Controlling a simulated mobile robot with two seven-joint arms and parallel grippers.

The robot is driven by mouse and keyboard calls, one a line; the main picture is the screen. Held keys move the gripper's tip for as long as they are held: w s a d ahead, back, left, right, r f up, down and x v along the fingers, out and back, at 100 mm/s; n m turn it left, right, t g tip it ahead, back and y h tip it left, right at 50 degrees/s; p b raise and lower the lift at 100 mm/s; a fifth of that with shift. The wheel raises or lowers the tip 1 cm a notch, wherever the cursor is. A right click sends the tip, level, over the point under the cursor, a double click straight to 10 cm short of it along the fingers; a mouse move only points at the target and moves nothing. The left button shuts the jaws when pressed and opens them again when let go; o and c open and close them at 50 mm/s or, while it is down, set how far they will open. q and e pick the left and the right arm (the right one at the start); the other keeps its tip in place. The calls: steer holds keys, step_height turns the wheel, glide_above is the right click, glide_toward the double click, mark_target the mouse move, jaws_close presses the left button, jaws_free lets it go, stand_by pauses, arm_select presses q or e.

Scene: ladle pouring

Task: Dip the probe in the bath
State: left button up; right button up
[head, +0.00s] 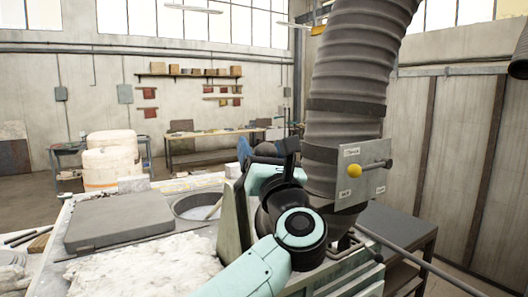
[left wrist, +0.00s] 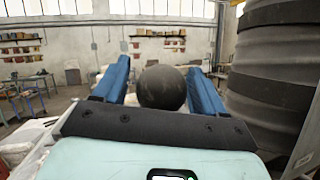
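My left gripper (head: 267,147) is raised near the middle of the head view, beside the large ribbed duct. Its two blue fingers stand apart in the left wrist view (left wrist: 160,70), with a dark round ball (left wrist: 162,88) between or just beyond them. Narrow gaps show beside the ball, so the gripper looks open. The round bath opening (head: 182,207) is left of my arm, with its right side partly hidden. A pale stick (head: 214,208) slants at its rim; I cannot tell if it is the probe. My right gripper is out of view.
A grey slab (head: 118,217) lies left of the opening. The ribbed duct (head: 345,90) rises close on the right, with a plate and yellow knob (head: 353,170). A long grey rod (head: 425,263) slants at lower right. White drums (head: 110,160) stand behind left.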

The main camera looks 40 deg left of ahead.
arm_select(q)
steer(key=shift+s+d+f, duration=0.2)
steer(key=shift+d+f, duration=0.05)
steer(key=shift+d, duration=0.15)
steer(key=b+v, duration=0.5)
steer(key=v, duration=0.7)
steer(key=shift+s, duration=0.25)
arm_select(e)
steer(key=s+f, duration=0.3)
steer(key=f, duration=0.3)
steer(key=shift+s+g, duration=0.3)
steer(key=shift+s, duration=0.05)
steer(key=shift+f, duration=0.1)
